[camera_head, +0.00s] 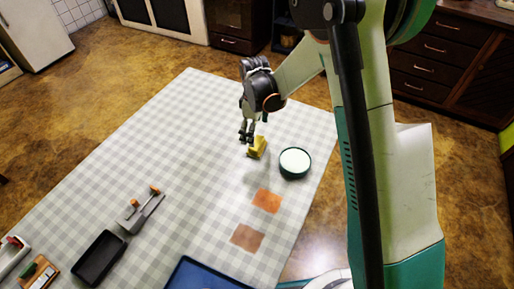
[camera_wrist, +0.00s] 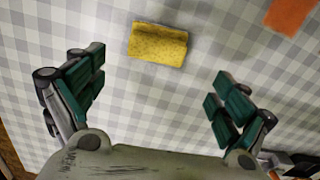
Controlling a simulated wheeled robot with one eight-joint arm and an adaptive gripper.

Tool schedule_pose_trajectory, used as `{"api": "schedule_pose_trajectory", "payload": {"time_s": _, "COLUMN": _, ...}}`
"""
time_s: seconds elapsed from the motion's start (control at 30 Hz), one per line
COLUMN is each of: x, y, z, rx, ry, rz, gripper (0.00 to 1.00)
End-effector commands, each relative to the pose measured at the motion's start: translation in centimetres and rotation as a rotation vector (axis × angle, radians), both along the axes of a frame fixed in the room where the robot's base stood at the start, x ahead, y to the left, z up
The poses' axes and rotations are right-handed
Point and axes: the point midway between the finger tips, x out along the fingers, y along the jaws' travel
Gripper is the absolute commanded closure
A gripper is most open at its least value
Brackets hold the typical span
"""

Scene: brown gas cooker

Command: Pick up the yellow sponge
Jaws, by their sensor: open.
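The yellow sponge (camera_head: 259,147) lies on the checkered tablecloth, just left of a round green container with a pale top. It also shows in the wrist view (camera_wrist: 158,45), lying flat, beyond the fingertips and a little left of centre between the two fingers. My gripper (camera_head: 247,136) is above the table next to the sponge in the head view, pointing down. In the wrist view my gripper (camera_wrist: 160,90) has its two green-padded fingers spread wide, with nothing between them. I cannot tell its exact height above the cloth.
The round container (camera_head: 295,162) stands close to the sponge's right. Two orange-brown squares (camera_head: 266,200) (camera_head: 247,237) lie nearer. A black tray (camera_head: 99,257), a grey holder (camera_head: 141,211) and a blue tray (camera_head: 200,275) lie toward the front. The cloth's left middle is clear.

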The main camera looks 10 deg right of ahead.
Motion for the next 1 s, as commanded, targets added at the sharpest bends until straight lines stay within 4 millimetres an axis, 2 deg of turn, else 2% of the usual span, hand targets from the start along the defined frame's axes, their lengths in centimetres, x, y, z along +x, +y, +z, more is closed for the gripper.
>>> {"api": "schedule_pose_trajectory", "payload": {"time_s": 0.03, "x": 0.0, "y": 0.0, "z": -1.2, "rx": 0.000, "ry": 0.000, "rz": 0.000, "gripper": 0.07}}
{"api": "schedule_pose_trajectory", "payload": {"time_s": 0.1, "x": 0.0, "y": 0.0, "z": -2.1, "rx": 0.000, "ry": 0.000, "rz": -0.001, "gripper": 0.07}}
{"api": "schedule_pose_trajectory", "payload": {"time_s": 0.43, "x": 0.1, "y": -0.3, "z": -4.0, "rx": 0.000, "ry": 0.000, "rz": -0.001, "gripper": 0.07}}
{"api": "schedule_pose_trajectory", "payload": {"time_s": 0.7, "x": 0.2, "y": -0.8, "z": -7.8, "rx": 0.000, "ry": 0.000, "rz": 0.000, "gripper": 0.07}}
{"api": "schedule_pose_trajectory", "payload": {"time_s": 0.8, "x": 0.2, "y": -0.8, "z": -8.3, "rx": 0.000, "ry": 0.000, "rz": -0.001, "gripper": 0.07}}
{"api": "schedule_pose_trajectory", "payload": {"time_s": 1.0, "x": 0.2, "y": -0.8, "z": -8.2, "rx": 0.000, "ry": 0.000, "rz": -0.001, "gripper": 0.07}}
